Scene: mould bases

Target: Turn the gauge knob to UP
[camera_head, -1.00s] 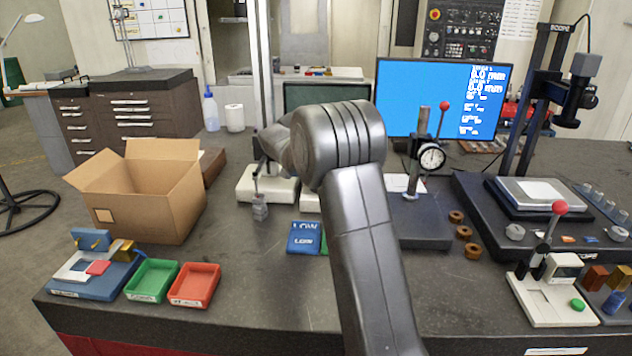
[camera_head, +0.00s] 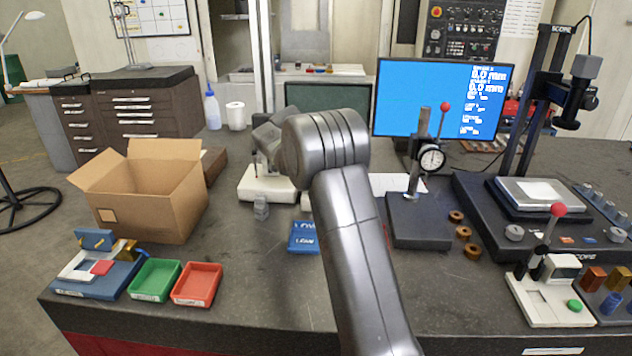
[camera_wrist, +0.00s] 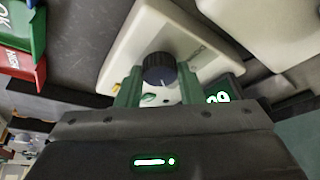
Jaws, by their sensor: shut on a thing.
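The gauge is a white block (camera_wrist: 125,58) seen tilted in the wrist view. The lettering around the knob is too small to read. My gripper (camera_wrist: 158,78) has its two green fingers on either side of the knob, shut on it. In the head view my arm hides the gripper and the knob.
A green bin (camera_wrist: 18,18) and a red bin (camera_wrist: 15,62) stand near the gauge. The bench front between the trays and my arm is clear.

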